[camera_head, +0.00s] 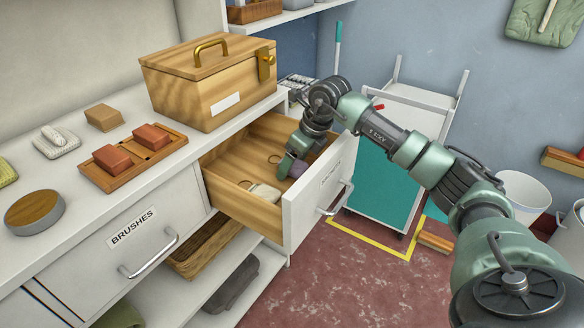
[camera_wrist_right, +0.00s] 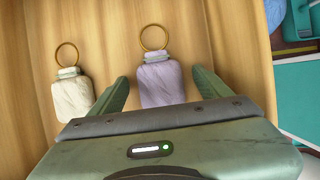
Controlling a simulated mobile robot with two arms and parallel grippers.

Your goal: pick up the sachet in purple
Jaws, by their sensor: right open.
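The purple sachet (camera_wrist_right: 162,82), a small cloth pouch with a brass ring at its top, lies in the open wooden drawer. In the head view the purple sachet (camera_head: 298,169) is partly hidden by my right gripper (camera_head: 288,170), which reaches down into the drawer. In the right wrist view my right gripper (camera_wrist_right: 160,92) is open, with one finger on each side of the purple sachet. A cream sachet (camera_wrist_right: 72,97) with a similar ring lies to the left, outside the left finger. My left gripper is not in view.
The drawer (camera_head: 225,190) is pulled out, and its white front (camera_head: 315,200) stands beside my right arm. On the counter are a wooden box (camera_head: 200,92), a tray with red-brown blocks (camera_head: 112,158) and a round wooden-topped item (camera_head: 35,210). A teal-panelled cart (camera_head: 383,180) stands behind.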

